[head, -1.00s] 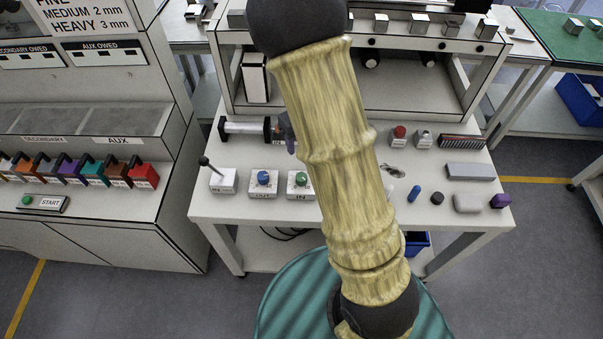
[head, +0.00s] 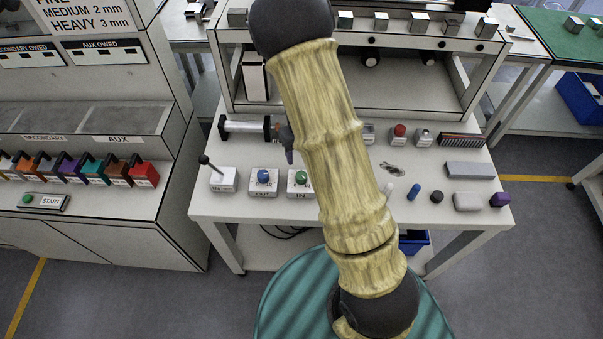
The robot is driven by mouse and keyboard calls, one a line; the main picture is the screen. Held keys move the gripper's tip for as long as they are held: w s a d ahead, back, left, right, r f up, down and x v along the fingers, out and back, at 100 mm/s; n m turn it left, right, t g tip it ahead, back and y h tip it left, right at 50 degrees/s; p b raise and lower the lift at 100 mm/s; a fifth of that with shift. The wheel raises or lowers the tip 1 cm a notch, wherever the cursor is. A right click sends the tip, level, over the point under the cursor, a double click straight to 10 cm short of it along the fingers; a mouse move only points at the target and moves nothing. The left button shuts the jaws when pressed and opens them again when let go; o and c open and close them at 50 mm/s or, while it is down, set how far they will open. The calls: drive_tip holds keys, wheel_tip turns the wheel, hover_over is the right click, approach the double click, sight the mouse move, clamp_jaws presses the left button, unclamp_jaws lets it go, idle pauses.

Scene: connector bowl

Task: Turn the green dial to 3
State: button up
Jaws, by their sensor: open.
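The green dial (head: 301,177) sits on top of a small white box (head: 299,191) marked IN, near the front edge of the white table. Its setting is too small to read. My gripper (head: 289,157) is mostly hidden behind my arm; a grey part of it shows just left of the arm. It appears above and slightly behind the green dial, apart from it, pointing down. It is open, with nothing seen between its fingers.
A blue dial (head: 263,176) on a box marked OUT stands just left of the green dial. A lever box (head: 222,179) is farther left. A cylinder device (head: 246,127) lies behind. Right of my arm are a blue capsule (head: 413,191) and several small blocks.

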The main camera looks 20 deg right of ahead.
sight(301, 176)
wheel_tip(301, 176, down, 11)
drive_tip(key=shift+f+p, duration=0.1)
drive_tip(key=shift+p, duration=0.35)
drive_tip(key=c, duration=1)
drive_tip(key=shift+o, duration=0.2)
